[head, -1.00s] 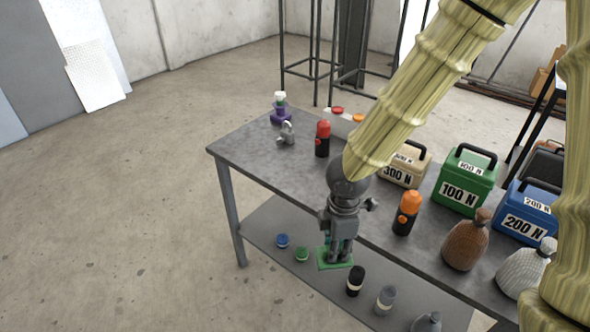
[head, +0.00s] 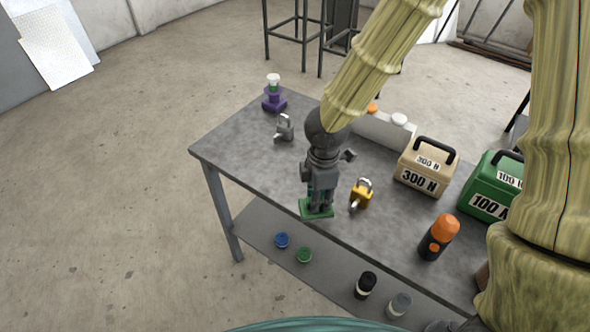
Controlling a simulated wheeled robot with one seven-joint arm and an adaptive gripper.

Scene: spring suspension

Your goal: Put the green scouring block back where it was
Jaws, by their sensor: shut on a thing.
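The green scouring block (head: 305,209) shows as a flat green piece under my gripper (head: 319,203). My gripper points down and is shut on it, with the fingers hiding part of its top. The block appears over the tabletop (head: 235,150), close to the front edge. I cannot tell whether it touches the surface or hangs above it.
A yellow padlock (head: 361,194) stands just right of my gripper. A grey padlock (head: 284,128) and a purple stand (head: 274,100) are at the left. An orange-capped can (head: 438,239) and a beige 300 N case (head: 425,167) are farther right. Small jars (head: 281,240) sit on the lower shelf.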

